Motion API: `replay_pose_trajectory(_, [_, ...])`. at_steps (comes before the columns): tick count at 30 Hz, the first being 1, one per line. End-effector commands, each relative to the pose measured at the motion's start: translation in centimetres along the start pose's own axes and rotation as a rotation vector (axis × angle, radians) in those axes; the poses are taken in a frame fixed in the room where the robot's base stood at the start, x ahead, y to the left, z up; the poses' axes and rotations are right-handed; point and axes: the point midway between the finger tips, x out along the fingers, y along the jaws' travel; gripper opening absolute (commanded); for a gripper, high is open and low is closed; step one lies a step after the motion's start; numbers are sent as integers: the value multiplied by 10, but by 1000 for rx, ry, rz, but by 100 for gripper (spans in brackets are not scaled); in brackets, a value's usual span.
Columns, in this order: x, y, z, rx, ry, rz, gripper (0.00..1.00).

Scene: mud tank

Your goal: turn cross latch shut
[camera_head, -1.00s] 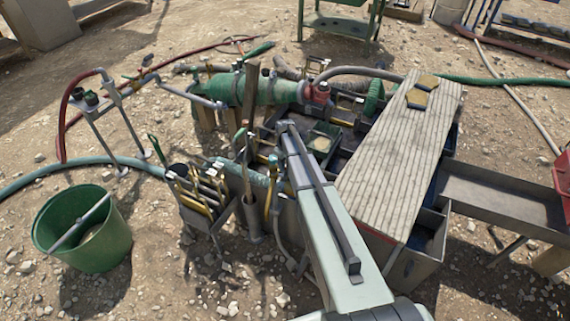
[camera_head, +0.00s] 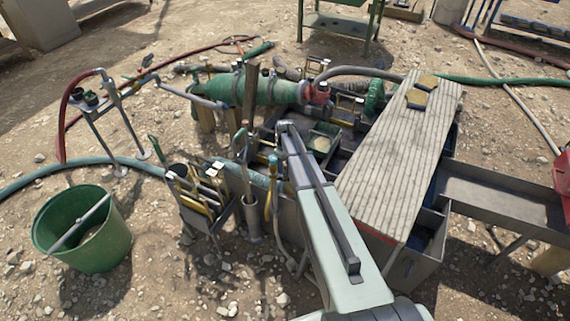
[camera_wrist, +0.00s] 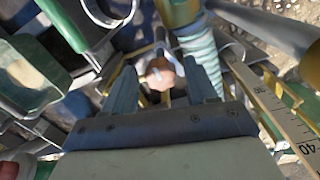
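In the wrist view, my gripper (camera_wrist: 163,72) points down into the tank's fittings with its two grey fingers spread apart. A small rounded tan-orange piece with a pale bar across it (camera_wrist: 160,76) shows in the gap between the fingers. It looks like the cross latch, but I cannot tell for sure, nor how it is turned. Clear gaps show between it and both fingers. In the head view my arm reaches up to the tank's near side, and my fingers are hidden there.
In the head view, a slatted board (camera_head: 400,150) covers the tank's right; a tool rack (camera_head: 205,200) and green bucket (camera_head: 85,235) stand left.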

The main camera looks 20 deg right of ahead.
Motion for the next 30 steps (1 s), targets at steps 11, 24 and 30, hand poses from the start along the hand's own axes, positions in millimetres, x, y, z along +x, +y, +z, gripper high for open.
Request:
replay_pose_trajectory(11, [-4, 0, 0, 1, 0, 0, 63])
replay_pose_trajectory(24, [-74, 0, 0, 1, 1, 2, 63])
replay_pose_trajectory(30, [-108, 0, 0, 1, 1, 1, 63])
